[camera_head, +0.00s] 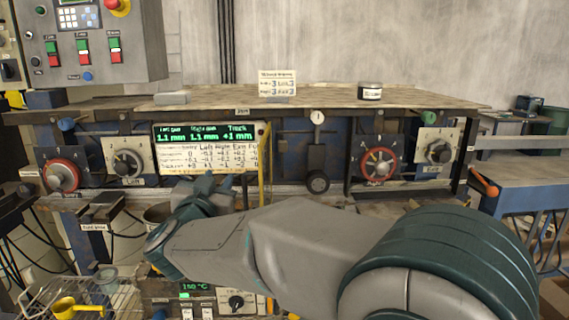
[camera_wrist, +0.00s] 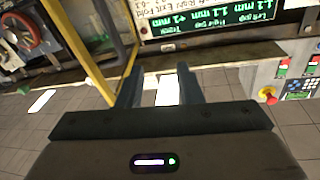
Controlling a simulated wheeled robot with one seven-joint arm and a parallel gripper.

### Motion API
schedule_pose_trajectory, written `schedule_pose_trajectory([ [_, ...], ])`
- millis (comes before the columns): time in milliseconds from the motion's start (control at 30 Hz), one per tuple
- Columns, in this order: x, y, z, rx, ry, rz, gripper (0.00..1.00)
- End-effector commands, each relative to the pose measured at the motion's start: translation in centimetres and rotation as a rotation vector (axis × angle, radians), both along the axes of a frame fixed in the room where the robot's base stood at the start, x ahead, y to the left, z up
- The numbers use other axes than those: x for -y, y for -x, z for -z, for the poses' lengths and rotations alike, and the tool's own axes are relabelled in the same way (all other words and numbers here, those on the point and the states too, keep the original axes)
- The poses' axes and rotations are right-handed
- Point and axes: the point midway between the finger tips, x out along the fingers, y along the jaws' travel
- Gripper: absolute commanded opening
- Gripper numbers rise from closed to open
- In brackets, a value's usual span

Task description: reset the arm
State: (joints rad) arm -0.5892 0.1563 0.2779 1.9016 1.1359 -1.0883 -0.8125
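My arm reaches from the lower right across the head view. My gripper (camera_head: 207,185) is in front of the machine, just below the display board (camera_head: 208,158), which reads 1.1 mm, 1.1 mm and +1 mm. In the wrist view my gripper (camera_wrist: 158,80) has its two dark fingers spread apart. Nothing is held between them; a bright white patch on the floor shows through the gap. The display board (camera_wrist: 215,22) appears upside down beyond the fingers.
A yellow bar (camera_head: 265,165) stands right of the board. Red-ringed dials (camera_head: 62,176) (camera_head: 377,164) and grey dials (camera_head: 127,163) (camera_head: 438,150) line the machine's front. A control box (camera_head: 95,45) is at upper left. A wire basket (camera_head: 85,292) with a yellow scoop (camera_head: 75,308) is at lower left.

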Motion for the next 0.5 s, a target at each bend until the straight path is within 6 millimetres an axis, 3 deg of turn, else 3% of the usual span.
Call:
schedule_pose_trajectory([
  [233,3.2,-0.2,-0.1,-0.078,0.026,-0.250,0.33],
  [500,7.7,2.4,3.5,-0.296,0.086,-0.410,0.33],
])
